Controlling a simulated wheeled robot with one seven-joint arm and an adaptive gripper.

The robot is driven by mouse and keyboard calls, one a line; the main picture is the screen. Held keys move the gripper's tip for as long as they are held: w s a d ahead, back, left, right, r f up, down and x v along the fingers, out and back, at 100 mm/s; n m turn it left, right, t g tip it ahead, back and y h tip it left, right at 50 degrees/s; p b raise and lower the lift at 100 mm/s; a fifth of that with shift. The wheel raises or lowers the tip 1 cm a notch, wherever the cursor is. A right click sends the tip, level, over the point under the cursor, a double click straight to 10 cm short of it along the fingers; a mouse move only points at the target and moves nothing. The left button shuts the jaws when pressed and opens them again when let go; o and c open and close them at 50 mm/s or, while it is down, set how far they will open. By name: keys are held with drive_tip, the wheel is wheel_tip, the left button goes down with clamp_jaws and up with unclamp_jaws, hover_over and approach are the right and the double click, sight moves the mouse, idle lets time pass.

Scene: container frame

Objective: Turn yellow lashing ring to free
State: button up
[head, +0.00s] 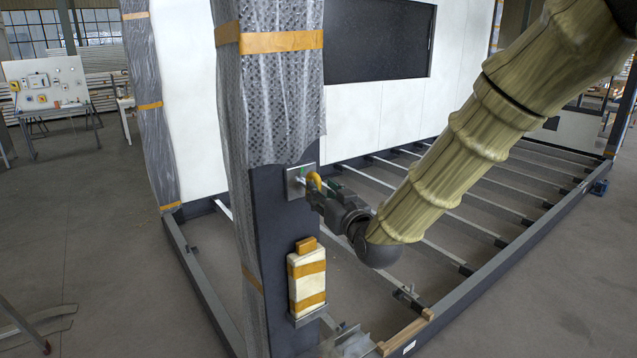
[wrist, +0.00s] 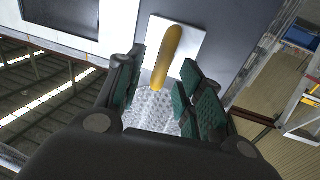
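The yellow lashing ring (head: 314,183) sits on a small pale metal plate (head: 293,183) on the dark post. In the wrist view the ring (wrist: 168,58) shows as a yellow bar standing out from the plate (wrist: 196,42). My gripper (head: 317,194) is at the ring, coming from the right. In the wrist view my gripper (wrist: 160,85) is open, with its green-padded fingers apart and the ring's near end between or just beyond their tips. I cannot tell whether a finger touches the ring. Part of the ring is hidden by the gripper in the head view.
The dark post (head: 284,235) is wrapped in plastic above, with an orange strap (head: 268,41). A strapped white bundle (head: 307,279) stands on a ledge below the plate. The floor frame's metal beams (head: 480,215) lie behind my arm.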

drive_tip(key=shift+p+x, duration=0.5)
drive_tip(key=shift+x, duration=1)
clamp_jaws()
